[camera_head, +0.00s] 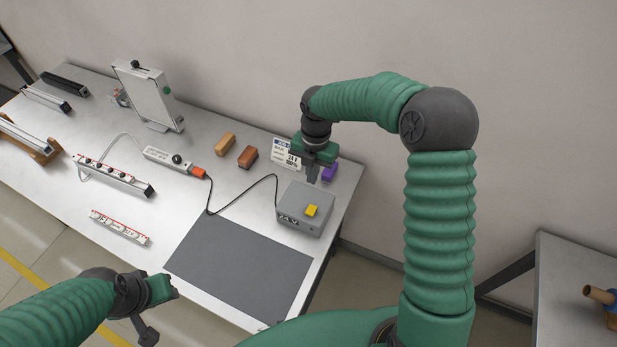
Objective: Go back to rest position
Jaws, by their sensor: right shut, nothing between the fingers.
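My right gripper (312,174) is shut and empty. It points down over the far right part of the table, just behind the grey power box (303,212) and beside a small purple block (329,173). I cannot tell whether it touches anything. My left gripper (160,308) is low at the front, before the table's near edge. Its fingers are partly out of clear sight, so I cannot tell whether it is open or shut.
The metal table (200,210) carries a dark mat (240,268), a strip with an orange plug (198,173), two brown blocks (225,144), a white card (285,152), an upright framed panel (150,97) and light bars (115,176). A second table (570,265) stands at right.

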